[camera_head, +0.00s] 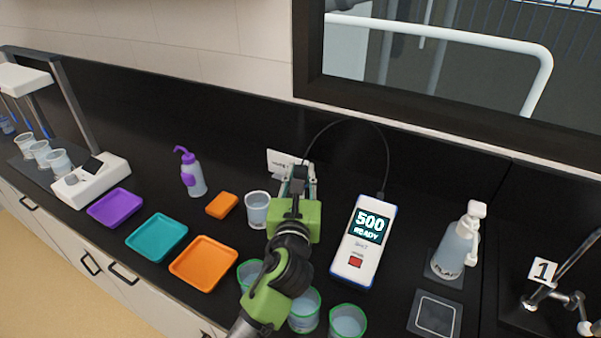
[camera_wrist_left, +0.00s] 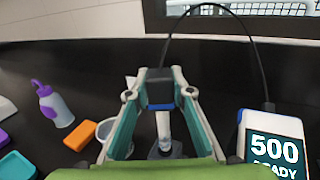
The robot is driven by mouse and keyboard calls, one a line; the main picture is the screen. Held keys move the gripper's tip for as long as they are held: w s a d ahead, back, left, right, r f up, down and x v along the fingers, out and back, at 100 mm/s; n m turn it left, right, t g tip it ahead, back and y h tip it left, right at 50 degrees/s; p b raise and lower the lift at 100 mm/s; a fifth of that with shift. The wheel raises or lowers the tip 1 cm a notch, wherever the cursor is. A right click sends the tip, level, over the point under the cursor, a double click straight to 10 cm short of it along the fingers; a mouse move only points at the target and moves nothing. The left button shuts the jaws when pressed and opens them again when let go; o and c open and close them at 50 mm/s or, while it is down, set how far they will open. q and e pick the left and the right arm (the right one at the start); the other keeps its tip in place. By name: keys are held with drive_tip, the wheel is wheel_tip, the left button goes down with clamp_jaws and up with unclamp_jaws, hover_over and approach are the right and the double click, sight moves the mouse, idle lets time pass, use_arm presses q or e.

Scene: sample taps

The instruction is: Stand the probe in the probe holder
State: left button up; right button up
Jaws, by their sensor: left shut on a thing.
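My left gripper (camera_head: 299,186) is over the black counter near its back wall. In the left wrist view its fingers (camera_wrist_left: 160,88) are shut on the dark, blue-edged head of the probe (camera_wrist_left: 160,97). The probe also shows in the head view (camera_head: 300,172). A thin black cable loops from it to the handheld meter (camera_head: 363,243), which reads 500 READY. Below the probe head, a pale upright shaft (camera_wrist_left: 163,128) and a dark foot (camera_wrist_left: 176,149) show between the fingers, likely the probe holder. I cannot tell whether the probe is seated in it. My right gripper is not in view.
A clear beaker (camera_head: 258,210) stands left of my gripper. Several green-rimmed beakers (camera_head: 348,322) stand in front, partly behind my arm. An orange block (camera_head: 222,204), a wash bottle (camera_head: 193,175) and coloured trays are at left.

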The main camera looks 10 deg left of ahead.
use_arm(q)
drive_tip(key=shift+f, duration=0.2)
idle(0.4)
drive_tip(key=shift+f, duration=0.55)
drive_tip(key=shift+f+b, duration=1.95)
drive_tip(key=shift+f, duration=1.1)
drive_tip(key=o, duration=1.8)
drive_tip(key=shift+c, duration=0.2)
